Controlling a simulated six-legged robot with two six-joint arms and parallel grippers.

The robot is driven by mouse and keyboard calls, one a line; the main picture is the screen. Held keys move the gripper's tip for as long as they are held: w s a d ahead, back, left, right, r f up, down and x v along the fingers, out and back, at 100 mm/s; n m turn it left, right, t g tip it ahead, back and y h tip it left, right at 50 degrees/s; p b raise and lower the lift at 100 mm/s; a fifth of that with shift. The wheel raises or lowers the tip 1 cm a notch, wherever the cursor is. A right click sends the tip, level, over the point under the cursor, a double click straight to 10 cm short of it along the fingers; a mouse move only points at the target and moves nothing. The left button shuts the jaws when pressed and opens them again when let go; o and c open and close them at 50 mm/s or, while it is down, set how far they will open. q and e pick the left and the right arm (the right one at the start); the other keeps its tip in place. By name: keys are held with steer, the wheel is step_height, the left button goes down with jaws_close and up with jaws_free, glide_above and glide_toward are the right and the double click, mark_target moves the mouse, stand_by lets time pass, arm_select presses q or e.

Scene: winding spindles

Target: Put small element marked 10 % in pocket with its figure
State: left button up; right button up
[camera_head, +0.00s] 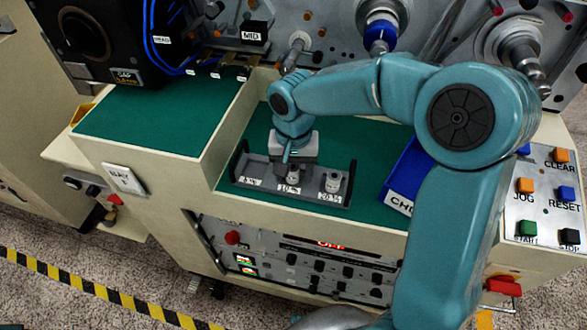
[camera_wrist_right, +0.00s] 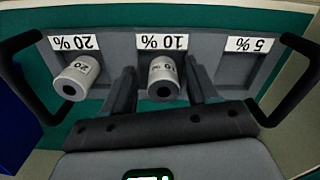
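The grey tray (camera_head: 268,167) has three pockets in a row; its rim (camera_wrist_right: 215,32) and the labels 20 %, 10 % and 5 %, upside down, show in the right wrist view. The small light-grey element marked 10 (camera_wrist_right: 164,78) is at the 10 % pocket; it also shows in the head view (camera_head: 293,178). My right gripper (camera_wrist_right: 160,72) is open, its fingers on either side of this element with gaps visible. In the head view the gripper (camera_head: 294,162) is just above the tray. My left gripper is out of view.
An element marked 20 (camera_wrist_right: 77,78) stands at the 20 % pocket. The 5 % pocket (camera_wrist_right: 246,70) is empty. Black handles (camera_wrist_right: 298,85) rise at both tray ends. A blue bin (camera_head: 408,175) stands right of the tray. Green mat (camera_head: 150,118) at left is clear.

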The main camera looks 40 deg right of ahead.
mark_target(293, 168)
steer(key=shift+w+r, duration=0.1)
steer(key=shift+w, duration=0.05)
steer(key=shift+r, duration=0.3)
step_height(293, 168, up, 12)
steer(key=shift+f+p, duration=0.25)
steer(key=shift+p, duration=0.2)
